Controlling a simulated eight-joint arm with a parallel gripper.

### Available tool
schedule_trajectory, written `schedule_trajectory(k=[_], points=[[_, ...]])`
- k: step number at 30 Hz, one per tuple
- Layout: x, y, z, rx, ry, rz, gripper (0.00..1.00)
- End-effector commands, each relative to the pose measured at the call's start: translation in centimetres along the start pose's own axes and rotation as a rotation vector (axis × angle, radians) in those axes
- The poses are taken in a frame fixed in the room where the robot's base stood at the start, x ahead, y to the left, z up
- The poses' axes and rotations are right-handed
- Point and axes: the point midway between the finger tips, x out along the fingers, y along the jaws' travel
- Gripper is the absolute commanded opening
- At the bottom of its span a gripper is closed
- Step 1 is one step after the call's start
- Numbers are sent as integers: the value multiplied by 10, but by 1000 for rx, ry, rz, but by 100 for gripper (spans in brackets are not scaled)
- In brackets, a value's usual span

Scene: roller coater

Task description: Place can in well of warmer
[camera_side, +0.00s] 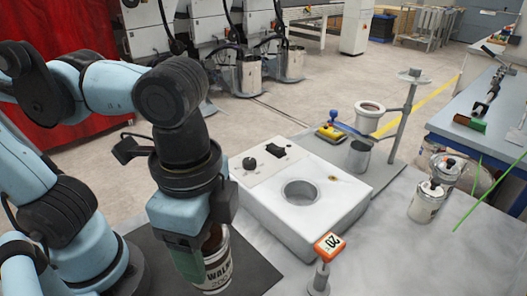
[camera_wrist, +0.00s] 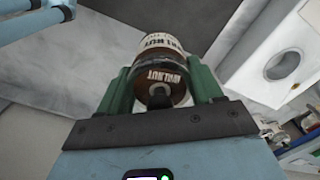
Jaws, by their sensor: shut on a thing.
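The can (camera_side: 217,271) is white with dark "WALNUT" lettering and a brown top. It stands upright over the dark mat in the side view, and I cannot tell whether it touches it. My gripper (camera_side: 205,245) points down and is shut on the can. In the wrist view the can (camera_wrist: 162,72) sits between my two green fingers (camera_wrist: 160,82). The white warmer (camera_side: 335,186) is to the right of my gripper, and its round well (camera_side: 300,193) looks empty. The well also shows at the right of the wrist view (camera_wrist: 282,65).
A small stand with an orange "20" tag (camera_side: 329,246) is at the warmer's front corner. A grey cup (camera_side: 358,157) and a stand with a ring (camera_side: 369,117) are behind it. Metal cans (camera_side: 427,202) stand at the right. The dark mat (camera_side: 255,271) lies under the can.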

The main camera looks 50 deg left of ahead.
Motion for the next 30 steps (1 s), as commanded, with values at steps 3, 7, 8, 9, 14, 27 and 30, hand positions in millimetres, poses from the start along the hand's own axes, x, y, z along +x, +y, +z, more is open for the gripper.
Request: schedule_trajectory(k=[3, 7, 8, 9, 14, 27, 30], points=[[-10, -19, -26, -105, 0, 0, 28], [-16, -42, -50, -213, 0, 0, 28], [-18, -48, -56, -238, 0, 0, 28], [-18, -56, -64, -270, 0, 0, 28], [-19, -90, -90, -397, 0, 0, 28], [-9, -146, -118, -562, 0, 0, 28], [0, -160, -116, -567, 0, -1, 28]])
